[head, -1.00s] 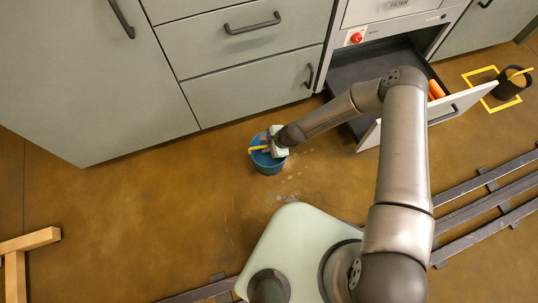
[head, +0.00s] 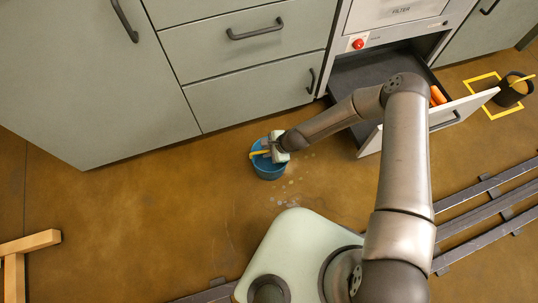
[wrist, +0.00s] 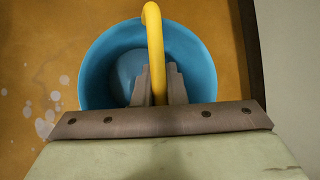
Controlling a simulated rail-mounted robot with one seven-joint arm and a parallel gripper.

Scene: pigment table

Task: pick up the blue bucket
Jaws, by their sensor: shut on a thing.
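The blue bucket (head: 268,172) is on or just above the brown floor, in front of the grey drawers; I cannot tell whether its base touches the floor. In the wrist view the bucket (wrist: 100,66) is seen from above, upright, with nothing visible inside. Its yellow handle (wrist: 154,40) runs between the two fingers of my gripper (wrist: 155,85). The fingers are shut on the handle from both sides. In the head view my gripper (head: 268,149) is over the bucket's rim, and the handle (head: 258,154) shows at its left.
An open drawer (head: 437,122) with orange things (head: 438,95) juts out to the right. A dark bucket (head: 514,86) stands in a yellow floor square (head: 487,76). Pale drops (head: 290,182) dot the floor. A wooden frame (head: 30,241) is at lower left. The floor left of the bucket is clear.

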